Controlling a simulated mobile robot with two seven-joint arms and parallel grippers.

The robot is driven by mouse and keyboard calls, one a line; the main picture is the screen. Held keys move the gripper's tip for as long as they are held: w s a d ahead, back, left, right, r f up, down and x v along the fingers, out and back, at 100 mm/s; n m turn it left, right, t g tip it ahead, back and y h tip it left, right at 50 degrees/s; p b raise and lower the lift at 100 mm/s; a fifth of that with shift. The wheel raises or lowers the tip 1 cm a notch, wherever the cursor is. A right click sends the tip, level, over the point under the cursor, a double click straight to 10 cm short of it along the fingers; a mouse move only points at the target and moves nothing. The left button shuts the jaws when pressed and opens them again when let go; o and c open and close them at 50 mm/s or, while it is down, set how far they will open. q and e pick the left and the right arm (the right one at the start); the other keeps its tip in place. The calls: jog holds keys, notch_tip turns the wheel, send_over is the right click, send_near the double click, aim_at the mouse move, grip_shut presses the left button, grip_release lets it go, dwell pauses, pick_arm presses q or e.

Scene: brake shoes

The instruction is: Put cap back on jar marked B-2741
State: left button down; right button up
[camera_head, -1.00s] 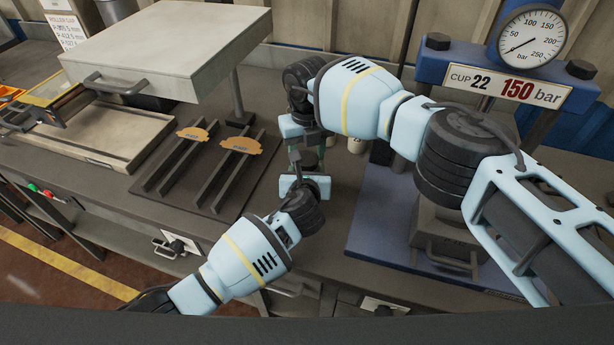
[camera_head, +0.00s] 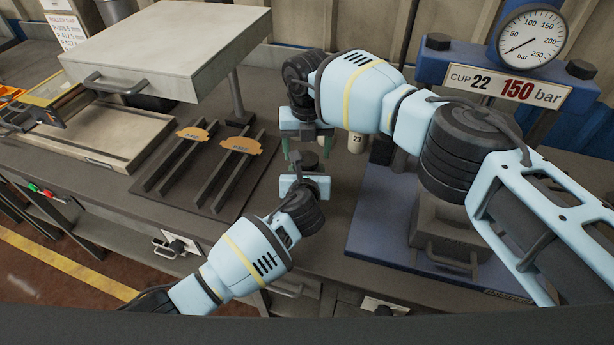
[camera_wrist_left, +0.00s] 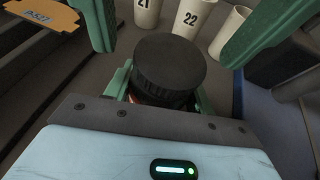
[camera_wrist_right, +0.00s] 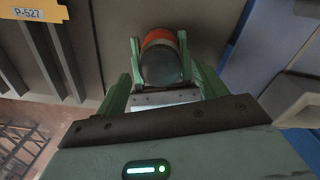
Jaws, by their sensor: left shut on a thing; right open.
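A jar with an orange-red body (camera_wrist_right: 160,37) is held between the fingers of my left gripper (camera_head: 306,178). Its marking is not readable in any view. A black ribbed cap (camera_wrist_left: 170,65) sits on its mouth and also shows in the head view (camera_head: 308,160). I cannot tell whether it is seated fully. My left gripper's green fingers stand on both sides below the cap in the left wrist view. My right gripper (camera_head: 308,148) is open and empty, close above the cap, with its fingers spread to either side and apart from it.
Pale cups marked 21 (camera_wrist_left: 146,12), 22 (camera_wrist_left: 189,18) and 23 (camera_head: 356,142) stand behind. A rack with orange shoes (camera_head: 240,145) lies left. A blue press with a gauge (camera_head: 531,42) stands right.

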jog(key=shift+r, duration=1.6)
jog(key=shift+c, duration=0.4)
